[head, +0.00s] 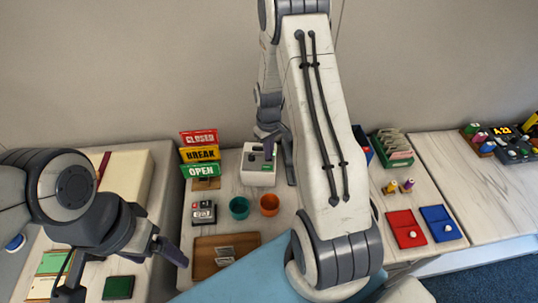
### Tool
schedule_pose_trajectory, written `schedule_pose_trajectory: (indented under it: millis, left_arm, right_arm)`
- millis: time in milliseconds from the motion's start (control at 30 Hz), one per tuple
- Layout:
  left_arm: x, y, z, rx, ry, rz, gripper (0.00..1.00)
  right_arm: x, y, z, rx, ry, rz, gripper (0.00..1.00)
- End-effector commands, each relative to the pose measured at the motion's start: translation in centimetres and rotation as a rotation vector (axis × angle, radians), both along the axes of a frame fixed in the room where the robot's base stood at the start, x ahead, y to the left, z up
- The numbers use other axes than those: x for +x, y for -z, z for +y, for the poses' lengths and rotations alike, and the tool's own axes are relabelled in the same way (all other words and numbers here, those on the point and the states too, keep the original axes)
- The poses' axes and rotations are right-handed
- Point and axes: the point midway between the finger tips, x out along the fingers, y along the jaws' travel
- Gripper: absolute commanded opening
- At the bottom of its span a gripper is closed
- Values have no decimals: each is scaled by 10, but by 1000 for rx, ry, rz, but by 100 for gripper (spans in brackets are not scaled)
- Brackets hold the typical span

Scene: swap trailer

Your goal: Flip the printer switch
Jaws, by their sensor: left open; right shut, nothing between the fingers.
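A small white box (257,178), which looks like the printer, stands at the back of the middle table. It has small dark details on top and a green mark on its front. Its switch cannot be made out clearly. My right gripper (269,150) is shut and empty, pointing down at the top of the white box. Whether it touches the box cannot be told. My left gripper (118,272) is open and empty at the lower left, well away from the box.
Closed/break/open signs (200,153) stand left of the box. A teal cup (239,208) and an orange cup (270,205) stand in front, near a small dark device (203,212) and a wooden tray (204,258). My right arm hides the centre.

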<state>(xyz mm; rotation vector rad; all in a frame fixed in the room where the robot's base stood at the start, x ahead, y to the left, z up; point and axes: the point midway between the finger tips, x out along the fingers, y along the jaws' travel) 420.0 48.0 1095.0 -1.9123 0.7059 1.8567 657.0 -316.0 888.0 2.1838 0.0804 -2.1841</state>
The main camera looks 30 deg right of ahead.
Motion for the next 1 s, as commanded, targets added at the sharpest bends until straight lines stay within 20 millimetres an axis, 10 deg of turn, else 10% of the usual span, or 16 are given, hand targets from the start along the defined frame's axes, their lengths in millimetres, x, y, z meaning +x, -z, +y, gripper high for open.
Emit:
schedule_pose_trajectory:
  millis: [1000]
  left_arm:
    - [0,-43,0,0,0,0,86]
  right_arm:
    - [0,-51,0,0,0,-1,0]
